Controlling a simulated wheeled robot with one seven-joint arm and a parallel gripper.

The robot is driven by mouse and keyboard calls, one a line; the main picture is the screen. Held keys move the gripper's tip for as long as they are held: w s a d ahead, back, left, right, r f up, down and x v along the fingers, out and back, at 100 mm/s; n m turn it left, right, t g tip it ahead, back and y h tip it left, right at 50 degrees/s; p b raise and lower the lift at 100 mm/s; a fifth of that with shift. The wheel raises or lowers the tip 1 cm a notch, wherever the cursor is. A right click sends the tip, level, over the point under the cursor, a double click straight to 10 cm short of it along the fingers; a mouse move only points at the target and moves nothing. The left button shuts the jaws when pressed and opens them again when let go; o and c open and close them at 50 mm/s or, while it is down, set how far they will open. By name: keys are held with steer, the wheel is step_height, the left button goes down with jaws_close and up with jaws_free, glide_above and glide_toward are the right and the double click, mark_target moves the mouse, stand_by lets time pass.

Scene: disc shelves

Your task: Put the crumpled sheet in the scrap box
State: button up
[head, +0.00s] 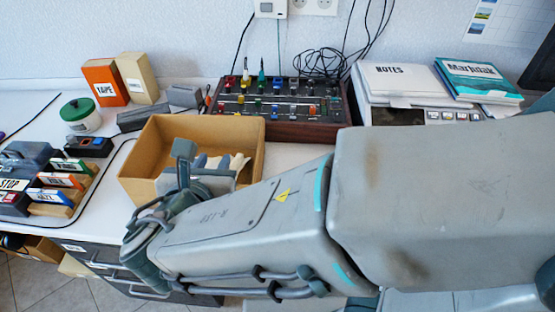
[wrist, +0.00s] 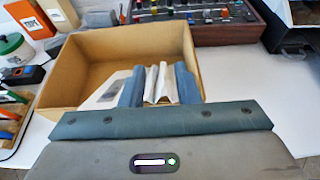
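The crumpled sheet (wrist: 161,84) is whitish and creased. In the wrist view it fills the gap between the two blue-grey fingers of my gripper (wrist: 160,90) and meets both. The scrap box (wrist: 72,78) is an open tan cardboard box; in the head view (head: 150,187) it stands on the white table, left of the centre. My fingers and the sheet are over or within its opening, near its right side; their height above the floor of the box is unclear. A flat pale piece (wrist: 108,92) shows left of the fingers. My arm hides the box's near right part.
A control panel with knobs (head: 325,128) stands behind the box. The orange tape box (head: 105,82), a green-lidded jar (head: 80,115) and a rack of labelled cartridges (head: 55,205) are to the left. Notes and a teal book (head: 475,80) are at the back right.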

steer(key=d+f+m+g, duration=0.2)
steer(key=d+m+g, duration=0.2)
steer(key=d+m, duration=0.4)
steer(key=s+d+f+m+g, duration=0.1)
steer(key=d+f+m+g, duration=0.2)
steer(key=d+m, duration=0.6)
steer(key=s+d+f+m+g+y, duration=0.1)
steer(key=d+f+m+g, duration=0.2)
steer(key=d+m, duration=0.6)
steer(key=m+g, duration=0.2)
steer(key=m, duration=0.7)
steer(key=shift+f, duration=0.15)
steer(key=shift+s, duration=0.1)
step_height(320, 180, up, 17)
steer(key=t+p, duration=0.1)
steer(key=p, duration=1.3)
steer(key=shift+a+f+p, duration=0.15)
steer(key=shift+f+p, duration=0.05)
steer(key=shift+p, duration=0.2)
